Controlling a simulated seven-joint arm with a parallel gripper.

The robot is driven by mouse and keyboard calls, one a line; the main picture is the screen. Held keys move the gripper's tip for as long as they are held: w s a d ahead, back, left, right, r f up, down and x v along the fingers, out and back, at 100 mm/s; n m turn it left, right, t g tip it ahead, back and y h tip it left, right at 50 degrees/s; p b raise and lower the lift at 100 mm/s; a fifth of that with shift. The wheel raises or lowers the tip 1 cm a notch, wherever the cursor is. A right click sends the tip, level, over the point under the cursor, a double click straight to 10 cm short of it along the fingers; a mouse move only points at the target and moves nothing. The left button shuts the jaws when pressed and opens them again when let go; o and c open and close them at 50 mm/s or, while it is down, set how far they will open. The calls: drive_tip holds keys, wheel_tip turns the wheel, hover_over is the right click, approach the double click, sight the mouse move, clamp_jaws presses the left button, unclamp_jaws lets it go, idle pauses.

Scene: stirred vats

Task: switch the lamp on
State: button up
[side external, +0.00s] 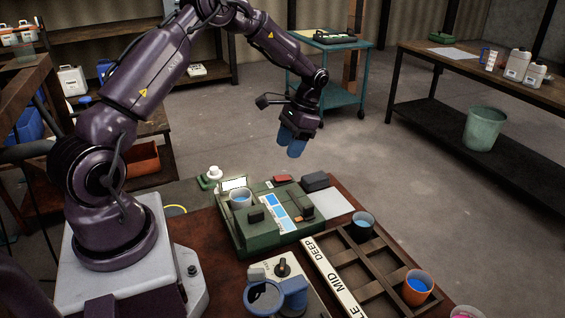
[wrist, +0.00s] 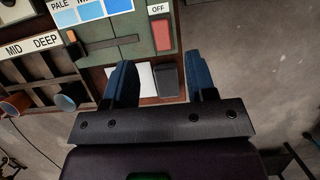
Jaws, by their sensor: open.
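A dark green control panel (side external: 262,238) stands on the brown bench. On it is a red switch (side external: 283,180), which also shows in the wrist view (wrist: 162,36) beside a label reading OFF (wrist: 157,9). I cannot tell for sure which part is the lamp; a bright white plate (side external: 234,184) stands at the panel's back left. My gripper (side external: 291,142) has blue fingers. It is empty and open, well above the panel's far edge. In the wrist view the fingers (wrist: 162,80) are apart, with a dark grey box (wrist: 167,80) below between them.
A cup of blue liquid (side external: 241,198) stands on the panel. A wooden rack (side external: 375,268) marked MID and DEEP holds a blue cup (side external: 362,226) and an orange cup (side external: 417,288). A vat unit (side external: 283,268) is at the front. A white sheet (side external: 332,204) lies beside the panel.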

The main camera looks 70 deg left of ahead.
drive_tip(key=shift+v, duration=2.35)
